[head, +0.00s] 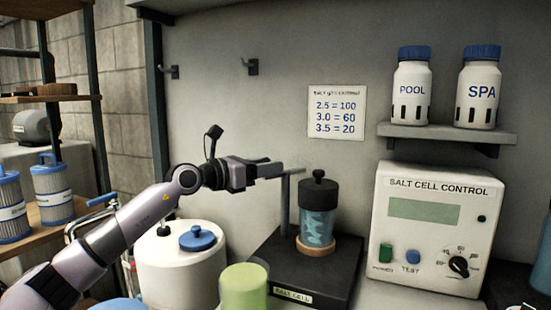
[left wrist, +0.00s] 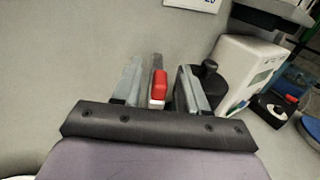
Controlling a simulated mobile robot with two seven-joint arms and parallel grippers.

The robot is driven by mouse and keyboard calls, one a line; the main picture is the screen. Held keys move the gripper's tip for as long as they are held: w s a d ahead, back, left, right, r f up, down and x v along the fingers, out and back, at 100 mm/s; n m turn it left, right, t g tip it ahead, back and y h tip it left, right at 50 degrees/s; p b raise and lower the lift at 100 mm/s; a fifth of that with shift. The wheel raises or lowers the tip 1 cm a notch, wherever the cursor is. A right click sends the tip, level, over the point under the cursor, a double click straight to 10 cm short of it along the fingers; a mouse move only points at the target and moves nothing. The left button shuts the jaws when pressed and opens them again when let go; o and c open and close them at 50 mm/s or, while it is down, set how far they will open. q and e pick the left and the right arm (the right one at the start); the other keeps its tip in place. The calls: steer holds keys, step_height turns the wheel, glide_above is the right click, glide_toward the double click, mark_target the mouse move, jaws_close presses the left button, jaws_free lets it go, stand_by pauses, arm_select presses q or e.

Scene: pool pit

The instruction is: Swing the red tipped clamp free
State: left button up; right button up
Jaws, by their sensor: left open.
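The red tipped clamp shows in the left wrist view as a grey bar with a red tip (left wrist: 159,84). In the head view its grey post (head: 286,203) stands on the black salt cell base (head: 262,262), and its red tip is hidden behind my gripper. My left gripper (head: 268,170) is open at the clamp's bar. In the left wrist view the fingers of my left gripper (left wrist: 159,76) stand on either side of the red tip, with gaps visible. The clear salt cell with a black lid (head: 318,215) stands upright right of the post. My right gripper is not in view.
The white salt cell control box (head: 430,225) stands to the right. Two bottles sit on a wall shelf (head: 447,134) above it. A white tub with a blue cap (head: 180,262) and a green cup (head: 244,288) stand below my left arm.

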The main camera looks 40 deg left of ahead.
arm_select(q)
steer(key=shift+p+x, duration=0.4)
steer(key=shift+x, duration=1)
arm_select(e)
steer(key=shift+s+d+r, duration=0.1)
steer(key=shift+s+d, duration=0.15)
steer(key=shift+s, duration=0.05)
